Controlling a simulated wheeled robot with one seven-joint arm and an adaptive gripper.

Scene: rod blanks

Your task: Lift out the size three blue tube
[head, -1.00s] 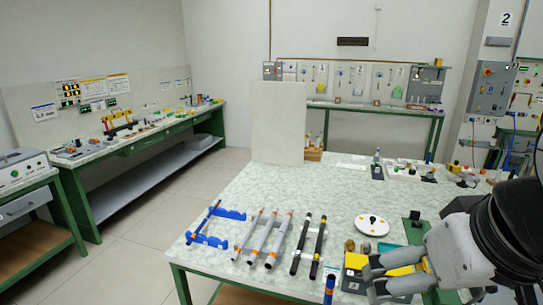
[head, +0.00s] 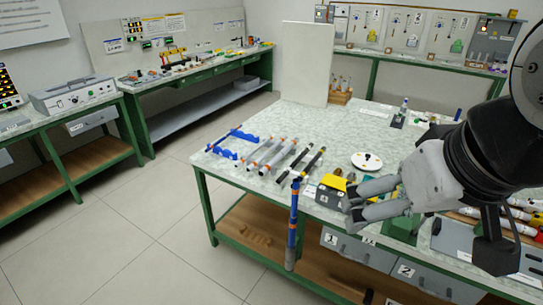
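A blue tube with orange bands and a grey lower end (head: 293,225) shows upright at the table's front edge in the head view. I cannot tell what holds it or read a size on it. A thin blue rod (head: 227,138) lies across blue holders (head: 222,152) at the table's left. My gripper (head: 350,207) is to the right of the upright tube and apart from it in the picture. Its grey fingers are spread, with nothing visible between them.
Grey tubes (head: 270,151) and black rods (head: 300,162) lie on the table (head: 330,120). A white disc (head: 367,161) and a yellow-topped block (head: 335,185) are near my gripper. Numbered drawers (head: 357,247) are below. Floor (head: 130,225) at left is clear.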

